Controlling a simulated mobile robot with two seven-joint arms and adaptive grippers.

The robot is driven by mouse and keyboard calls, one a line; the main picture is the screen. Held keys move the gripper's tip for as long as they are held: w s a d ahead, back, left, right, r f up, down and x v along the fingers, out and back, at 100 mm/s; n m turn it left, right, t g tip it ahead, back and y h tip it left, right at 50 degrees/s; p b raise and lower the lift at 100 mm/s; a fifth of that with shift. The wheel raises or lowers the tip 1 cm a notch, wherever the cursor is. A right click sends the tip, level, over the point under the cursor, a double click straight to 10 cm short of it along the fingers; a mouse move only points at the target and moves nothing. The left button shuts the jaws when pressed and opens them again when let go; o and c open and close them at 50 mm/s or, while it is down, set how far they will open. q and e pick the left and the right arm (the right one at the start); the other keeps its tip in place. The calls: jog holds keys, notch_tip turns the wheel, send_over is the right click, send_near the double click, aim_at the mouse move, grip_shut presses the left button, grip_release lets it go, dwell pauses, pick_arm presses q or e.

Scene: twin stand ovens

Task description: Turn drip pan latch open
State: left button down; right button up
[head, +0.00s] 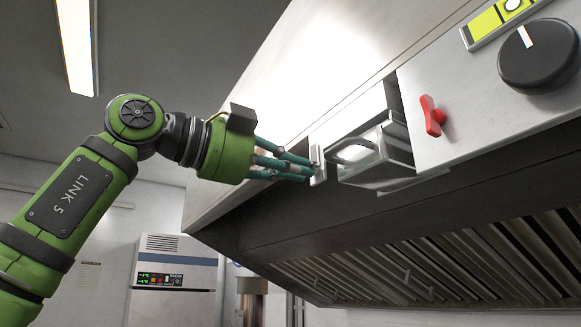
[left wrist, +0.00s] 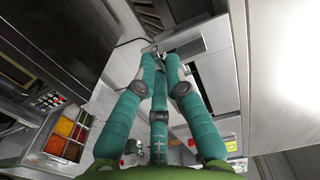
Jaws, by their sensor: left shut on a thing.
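The drip pan (head: 370,160) is a metal box with a bar handle. It sits in a recess in the hood's sloped front in the head view. The drip pan latch (head: 319,165) is a small pale metal plate just left of the pan. My left gripper (head: 309,167) reaches it from the left, with its teal fingers closed together on the latch. In the left wrist view the fingertips (left wrist: 163,58) meet at a small metal piece by the panel edge. The fingertips partly hide the latch, so its exact angle is hard to tell. My right gripper is in neither view.
A red lever (head: 432,116) and a black knob (head: 539,55) are on the panel right of the pan. Slanted filter slats (head: 440,262) lie below. A white unit with a display (head: 172,275) stands behind. Containers of colored food (left wrist: 66,135) show in the left wrist view.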

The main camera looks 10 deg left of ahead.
pick_arm(q)
jog(key=shift+s+a+r, duration=0.1)
jog(key=shift+a+r, duration=0.1)
jog(key=shift+r, duration=0.25)
jog(key=c, duration=1.4)
grip_release()
jog(key=shift+o, duration=0.7)
jog(key=shift+w+f, duration=0.15)
jog(key=shift+w, duration=0.15)
jog(key=v, duration=1.2)
jog(key=shift+f, duration=0.2)
jog(key=shift+s+d, duration=0.1)
jog(key=shift+d, duration=0.05)
